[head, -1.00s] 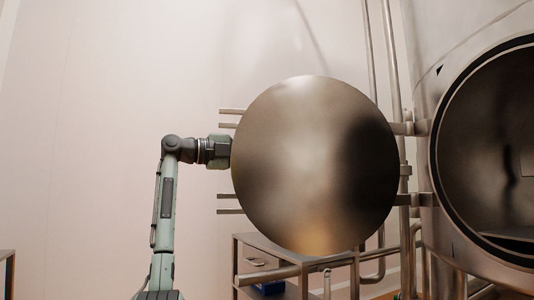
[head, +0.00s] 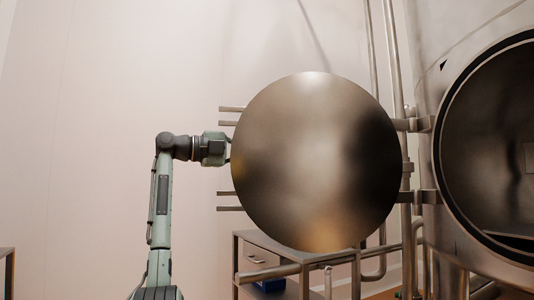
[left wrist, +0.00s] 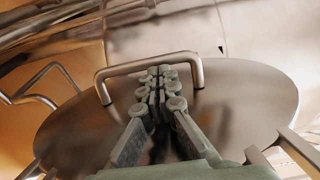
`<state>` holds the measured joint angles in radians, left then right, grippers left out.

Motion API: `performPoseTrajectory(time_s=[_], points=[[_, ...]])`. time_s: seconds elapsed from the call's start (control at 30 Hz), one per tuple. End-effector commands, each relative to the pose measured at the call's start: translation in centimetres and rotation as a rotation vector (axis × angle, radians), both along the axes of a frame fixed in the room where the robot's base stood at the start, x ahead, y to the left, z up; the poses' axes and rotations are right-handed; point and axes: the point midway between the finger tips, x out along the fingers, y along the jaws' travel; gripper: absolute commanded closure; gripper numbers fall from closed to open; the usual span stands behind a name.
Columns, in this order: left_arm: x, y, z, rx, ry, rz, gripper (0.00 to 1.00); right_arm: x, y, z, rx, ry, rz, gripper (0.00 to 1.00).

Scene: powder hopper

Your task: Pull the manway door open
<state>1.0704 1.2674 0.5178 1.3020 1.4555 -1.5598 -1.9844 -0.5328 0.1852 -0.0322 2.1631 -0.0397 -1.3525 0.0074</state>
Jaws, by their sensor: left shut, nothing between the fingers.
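The round metal manway door (head: 315,165) stands swung wide open on hinge arms to the left of the vessel opening (head: 490,150). Its smooth face is toward the head camera. The left wrist view shows its other face (left wrist: 235,95), with a bent-bar handle (left wrist: 112,72). My left gripper (left wrist: 160,78) is shut and empty, its fingertips at the handle bar. I cannot tell whether they touch it. In the head view, my left gripper's body (head: 213,149) is at the door's left edge, its fingertips hidden behind the door. My right gripper is not in view.
A metal table (head: 262,240) with a drawer stands below and behind the door. Horizontal pipework (head: 270,274) runs in front of it, and vertical pipes (head: 390,60) rise between door and vessel. Plain wall and free room lie to the left.

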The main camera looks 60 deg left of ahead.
Motion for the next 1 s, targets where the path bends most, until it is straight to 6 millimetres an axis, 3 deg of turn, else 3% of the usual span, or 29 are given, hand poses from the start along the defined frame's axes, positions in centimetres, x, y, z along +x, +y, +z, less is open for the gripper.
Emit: performPoseTrajectory(time_s=[0.3, 0.5, 1.0], points=[[-6.8, 1.1, 0.1, 0.001, -0.002, 0.004, 1.0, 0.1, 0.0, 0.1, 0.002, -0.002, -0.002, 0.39], [-9.6, 1.5, 0.1, 0.0, -0.002, 0.004, 1.0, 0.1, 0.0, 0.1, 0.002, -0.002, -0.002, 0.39], [-10.4, 1.6, 0.0, 0.0, -0.001, 0.002, 1.0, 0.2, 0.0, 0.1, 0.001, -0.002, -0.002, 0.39]])
